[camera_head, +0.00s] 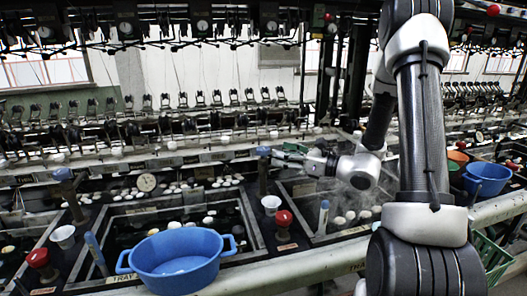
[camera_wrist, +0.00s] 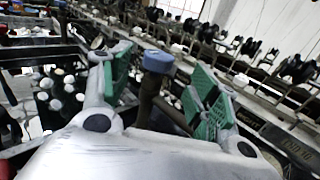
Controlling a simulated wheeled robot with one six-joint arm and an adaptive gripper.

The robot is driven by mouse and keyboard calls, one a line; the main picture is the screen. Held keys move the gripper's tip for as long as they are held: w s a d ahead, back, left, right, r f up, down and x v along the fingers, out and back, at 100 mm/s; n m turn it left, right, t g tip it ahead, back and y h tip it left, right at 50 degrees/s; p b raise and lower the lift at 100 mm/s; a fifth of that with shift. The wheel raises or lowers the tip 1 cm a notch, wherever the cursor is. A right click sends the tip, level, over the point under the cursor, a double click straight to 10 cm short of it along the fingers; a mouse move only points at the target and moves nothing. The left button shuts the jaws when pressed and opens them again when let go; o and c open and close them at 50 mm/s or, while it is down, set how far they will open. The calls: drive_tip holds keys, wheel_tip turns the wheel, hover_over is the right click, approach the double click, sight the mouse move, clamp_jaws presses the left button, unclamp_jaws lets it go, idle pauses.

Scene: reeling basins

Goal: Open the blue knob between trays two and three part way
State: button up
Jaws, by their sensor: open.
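The blue knob (camera_head: 263,150) tops a dark upright post between the middle tray (camera_head: 137,209) and the tray to its right (camera_head: 318,238). My gripper (camera_head: 283,153) reaches in from the right, its green-padded fingers close beside the knob. In the wrist view, the knob (camera_wrist: 158,62) shows between the two spread fingers of my gripper (camera_wrist: 160,90), with gaps on both sides. The fingers are open and hold nothing. I cannot tell how deep the knob sits between the pads.
A blue basin (camera_head: 180,262) stands at the front of the middle tray. A red knob (camera_head: 284,218), a white cup (camera_head: 271,204) and a blue-topped stick (camera_head: 323,216) stand near the post. Another blue knob (camera_head: 62,174) is at left. Reeling machinery lines the back.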

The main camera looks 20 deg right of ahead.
sight(263, 148)
drive_tip(key=shift+n, duration=0.3)
drive_tip(key=x, duration=0.7)
drive_tip(key=shift+w+a, duration=0.25)
drive_tip(key=shift+a, duration=0.1)
drive_tip(key=shift+c, duration=0.2)
drive_tip(key=c, duration=1)
